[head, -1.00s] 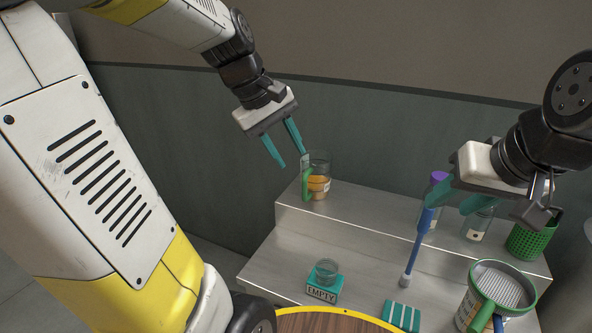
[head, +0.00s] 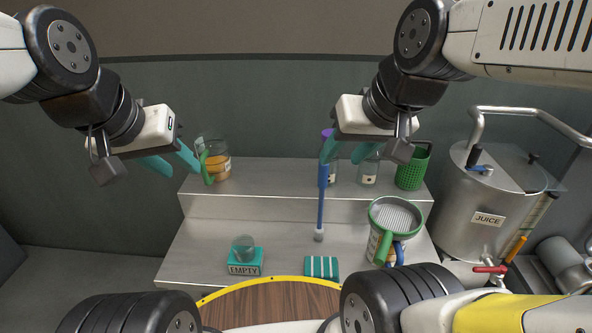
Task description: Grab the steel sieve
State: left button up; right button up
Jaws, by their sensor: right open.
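The steel sieve (head: 396,214) has a round mesh bowl, a green rim and a green handle (head: 383,248). It sits on top of a labelled container (head: 376,240) at the right of the lower steel shelf, its handle pointing toward me. My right gripper (head: 345,152) is open, above and to the left of the sieve, not touching it. A blue-handled tool (head: 321,205) with a pale tip stands upright below its left finger. My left gripper (head: 172,163) is open and empty at the left, near a glass jar with orange contents (head: 222,170).
The upper shelf holds clear bottles (head: 368,172) and a green perforated cup (head: 412,168). A steel juice tank (head: 487,190) stands right. An EMPTY block (head: 244,268) with a small glass and a striped teal block (head: 321,267) are in front. A round wooden top (head: 270,305) is nearest.

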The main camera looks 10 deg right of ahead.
aim_at(394, 217)
jog(key=z, duration=1.3)
jog(key=k+j+z, duration=0.1)
jog(key=j, duration=0.3)
jog(key=k+j+z, duration=0.1)
jog(key=k+j, duration=0.2)
jog(key=k+j+z, duration=0.1)
jog(key=j, duration=0.35)
jog(key=k, duration=0.1)
